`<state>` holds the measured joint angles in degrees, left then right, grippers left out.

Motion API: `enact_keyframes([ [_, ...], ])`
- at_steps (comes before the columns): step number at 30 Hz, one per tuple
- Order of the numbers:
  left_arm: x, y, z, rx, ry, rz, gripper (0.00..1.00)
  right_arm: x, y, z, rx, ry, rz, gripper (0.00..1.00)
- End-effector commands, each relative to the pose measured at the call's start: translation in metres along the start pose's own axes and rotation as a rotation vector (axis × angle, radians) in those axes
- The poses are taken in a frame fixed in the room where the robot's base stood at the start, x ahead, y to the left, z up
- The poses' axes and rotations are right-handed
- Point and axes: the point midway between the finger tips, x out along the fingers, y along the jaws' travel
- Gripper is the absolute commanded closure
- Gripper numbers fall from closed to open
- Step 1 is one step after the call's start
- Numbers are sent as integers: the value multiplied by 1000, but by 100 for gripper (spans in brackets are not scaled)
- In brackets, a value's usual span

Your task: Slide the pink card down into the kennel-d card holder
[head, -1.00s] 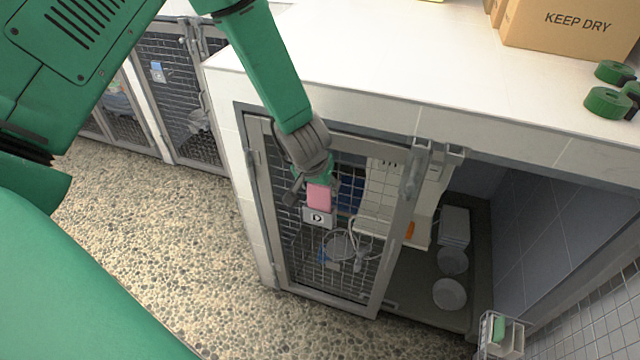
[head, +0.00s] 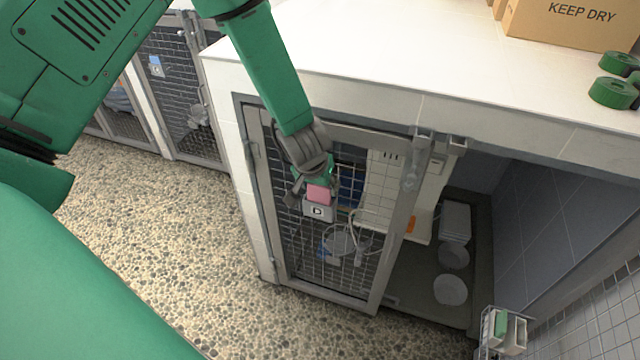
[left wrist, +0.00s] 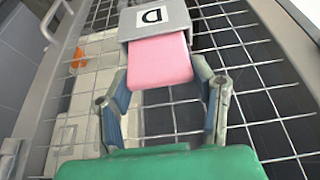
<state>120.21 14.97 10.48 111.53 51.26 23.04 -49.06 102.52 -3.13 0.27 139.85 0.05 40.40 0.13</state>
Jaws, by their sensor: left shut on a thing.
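The pink card (head: 318,195) is held by my left gripper (head: 312,187) in front of the mesh kennel door (head: 388,230). The kennel-d card holder (head: 318,212) is a grey pocket marked D on that door. In the left wrist view the pink card (left wrist: 158,62) lies between the two fingers of my left gripper (left wrist: 163,90), and its far edge meets the mouth of the card holder (left wrist: 152,20). The card's lower part is hidden at or behind the holder's front; I cannot tell how deep it sits. My right gripper is not in view.
A white counter (head: 330,62) overhangs the door, with a KEEP DRY box (head: 570,25) and green rolls (head: 611,92) on it. The kennel to the door's right is open, with bowls (head: 450,290) inside. A small wire rack (head: 503,330) is at lower right.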

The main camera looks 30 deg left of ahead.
Motion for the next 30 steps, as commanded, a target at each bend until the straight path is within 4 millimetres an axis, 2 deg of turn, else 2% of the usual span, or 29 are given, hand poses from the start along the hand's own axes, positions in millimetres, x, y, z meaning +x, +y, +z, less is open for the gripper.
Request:
enact_keyframes([
  [14,5,0,2,0,1,0,83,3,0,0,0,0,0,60],
  [15,5,0,2,0,1,0,39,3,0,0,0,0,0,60],
  [16,5,0,2,0,1,0,29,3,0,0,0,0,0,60],
  [17,5,0,2,0,1,0,25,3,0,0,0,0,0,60],
  [26,4,0,2,0,1,0,25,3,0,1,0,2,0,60],
  [30,-7,0,0,1,3,0,25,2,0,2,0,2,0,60],
])
